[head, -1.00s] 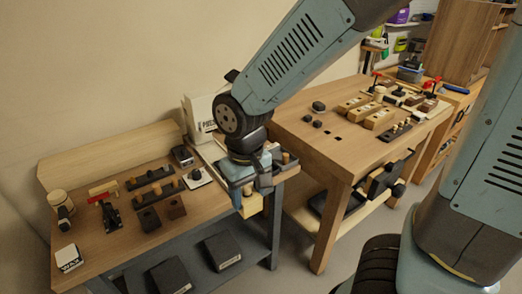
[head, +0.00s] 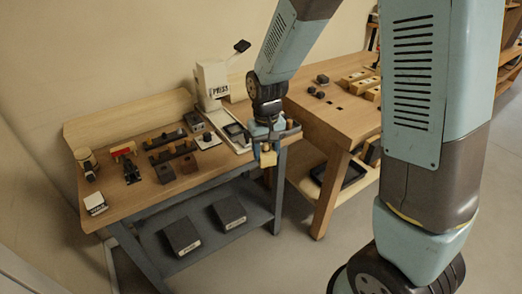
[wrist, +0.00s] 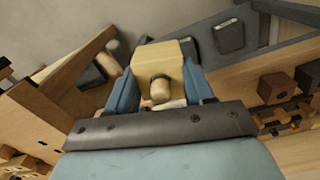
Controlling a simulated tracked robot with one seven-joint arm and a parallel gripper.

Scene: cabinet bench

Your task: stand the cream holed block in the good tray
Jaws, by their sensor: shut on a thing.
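My gripper (head: 266,146) is shut on the cream block (head: 268,159), just off the front right corner of the left bench. In the wrist view the block (wrist: 158,62) sits between the two blue fingers, with a round cream peg end (wrist: 160,90) showing at its near face. I cannot make out its hole. Two dark trays, a left one (head: 181,236) and a right one (head: 229,212), lie on the shelf under the left bench. Each has a small pale label that I cannot read, so I cannot tell which is the good tray.
The left bench top (head: 130,203) holds a white press (head: 213,84), dark peg racks (head: 170,150), small blocks and a white wax box (head: 95,203). The right bench (head: 325,118) stands close beside my gripper. Floor in front of the shelf is clear.

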